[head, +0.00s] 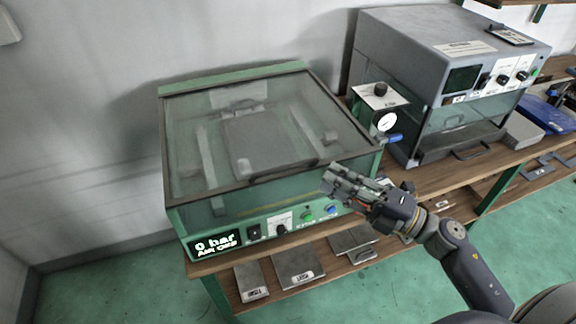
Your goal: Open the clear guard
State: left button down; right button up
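The clear guard (184,138) is a see-through lid with a dark frame on top of a green machine (185,222). It lies closed and flat over the machine's bed. A dark bar handle (283,172) sits along the front edge of the guard. My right gripper (328,178) is in front of the machine's front right corner, to the right of the handle and apart from it. Its fingers look spread, with nothing between them. My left gripper is not in view.
The front panel has a "0 bar" display (214,244), knobs and buttons. A pressure gauge box (378,98) stands at the machine's right. A grey oven-like machine (405,50) is farther right. Metal plates (298,268) lie on the lower shelf. A wall stands behind.

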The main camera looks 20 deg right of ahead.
aim_at(288, 165)
jog(key=shift+n+g+y, duration=0.5)
jog(key=shift+n+g, duration=0.2)
jog(key=shift+n, duration=0.1)
jog(key=p+x, duration=0.1)
jog(key=x, duration=0.2)
jog(key=p+x, duration=0.1)
jog(key=x, duration=0.2)
jog(key=p+x, duration=0.1)
jog(key=x, duration=0.2)
jog(key=shift+s+a+f+p, duration=0.2)
jog(key=shift+a+p, duration=0.1)
jog(key=shift+a, duration=0.3)
jog(key=shift+w+a, duration=0.3)
jog(key=shift+a, duration=0.05)
grip_shut()
